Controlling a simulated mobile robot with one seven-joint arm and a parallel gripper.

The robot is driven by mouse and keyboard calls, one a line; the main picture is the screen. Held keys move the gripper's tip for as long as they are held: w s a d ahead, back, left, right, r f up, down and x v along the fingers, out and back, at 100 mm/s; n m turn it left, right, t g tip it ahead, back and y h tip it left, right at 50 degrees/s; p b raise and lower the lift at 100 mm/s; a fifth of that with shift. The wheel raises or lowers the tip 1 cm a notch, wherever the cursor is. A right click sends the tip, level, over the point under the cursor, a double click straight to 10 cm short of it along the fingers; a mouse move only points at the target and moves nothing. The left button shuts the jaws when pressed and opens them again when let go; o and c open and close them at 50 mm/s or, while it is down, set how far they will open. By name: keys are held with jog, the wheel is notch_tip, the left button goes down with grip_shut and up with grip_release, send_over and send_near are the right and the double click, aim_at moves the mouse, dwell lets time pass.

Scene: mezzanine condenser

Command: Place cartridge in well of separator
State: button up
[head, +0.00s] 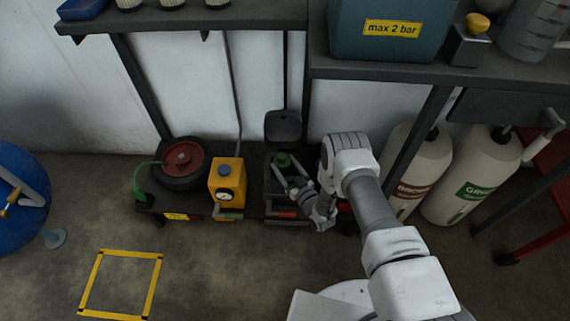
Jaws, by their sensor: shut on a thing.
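My gripper (285,170) reaches left from my wrist, low in front of the lower shelf, over an open dark box with a raised lid (283,127). Several pale ribbed cylinders (172,3) stand on the upper left bench, cut off by the picture's top edge. No separator with a well can be made out for certain.
The lower shelf holds a red-hubbed wheel (183,160) and a yellow gauge box (228,184). A teal "max 2 bar" box (387,32) stands on the upper right bench (330,62). Two gas cylinders (460,183) stand right of my arm. Floor is clear around a yellow marked square (122,254).

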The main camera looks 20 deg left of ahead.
jog(key=o, duration=1.5)
jog(key=shift+o, duration=0.2)
jog(key=shift+r, duration=0.15)
jog(key=shift+r, duration=0.3)
jog(key=p+v, duration=0.4)
jog(key=v, duration=0.8)
jog(key=shift+r, duration=0.25)
